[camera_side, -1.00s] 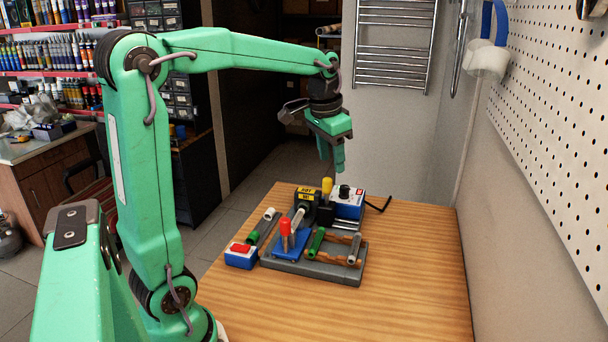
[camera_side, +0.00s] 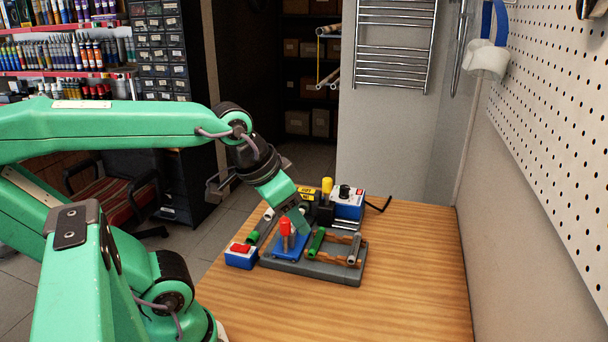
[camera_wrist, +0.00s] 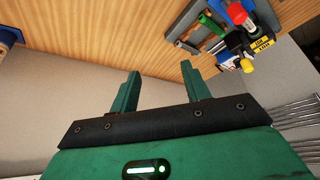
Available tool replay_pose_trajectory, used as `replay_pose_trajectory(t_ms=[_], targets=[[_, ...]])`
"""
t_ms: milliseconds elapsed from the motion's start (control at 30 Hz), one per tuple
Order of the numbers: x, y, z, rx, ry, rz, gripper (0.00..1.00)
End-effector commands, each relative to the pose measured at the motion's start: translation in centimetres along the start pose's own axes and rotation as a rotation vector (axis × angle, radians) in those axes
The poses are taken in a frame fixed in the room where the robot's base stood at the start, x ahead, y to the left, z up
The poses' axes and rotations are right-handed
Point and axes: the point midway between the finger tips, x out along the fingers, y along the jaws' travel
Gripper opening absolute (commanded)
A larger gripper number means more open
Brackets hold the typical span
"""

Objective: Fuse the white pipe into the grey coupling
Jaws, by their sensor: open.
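My gripper (camera_side: 303,226) is tilted and overlaps the fusion jig (camera_side: 325,272) in the side view. In the wrist view my gripper (camera_wrist: 160,68) is open, with nothing between its fingers, and the jig's parts are apart from it at upper right. The white pipe is hidden behind my gripper in the side view. A grey cylinder (camera_side: 354,251) lies at the jig's right on a brown support; I cannot tell whether it is the coupling. A green cylinder (camera_side: 316,243) lies left of it. A red-capped clamp (camera_side: 285,228) stands on a blue block.
A heater with a yellow HOT label (camera_wrist: 262,43) stands behind the jig. A blue-and-white control box (camera_side: 347,203) stands beside it. The wooden table (camera_side: 410,280) is clear in front and at right.

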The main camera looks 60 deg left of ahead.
Motion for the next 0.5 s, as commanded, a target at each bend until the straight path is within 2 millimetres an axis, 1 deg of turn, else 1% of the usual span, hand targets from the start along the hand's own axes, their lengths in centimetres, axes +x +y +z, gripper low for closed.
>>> replay_pose_trajectory(t_ms=[33, 200, 233, 267, 500], targets=[[0.05, 0.18, 0.43, 0.001, 0.008, 0.003, 0.47], [0.18, 0.41, 1.03, -0.001, 0.017, 0.008, 0.47], [0.19, 0.42, 1.05, -0.001, 0.017, 0.008, 0.47], [0.19, 0.42, 1.05, -0.001, 0.017, 0.008, 0.51], [0.37, -0.06, 0.66, 0.025, -0.001, -0.001, 0.51]])
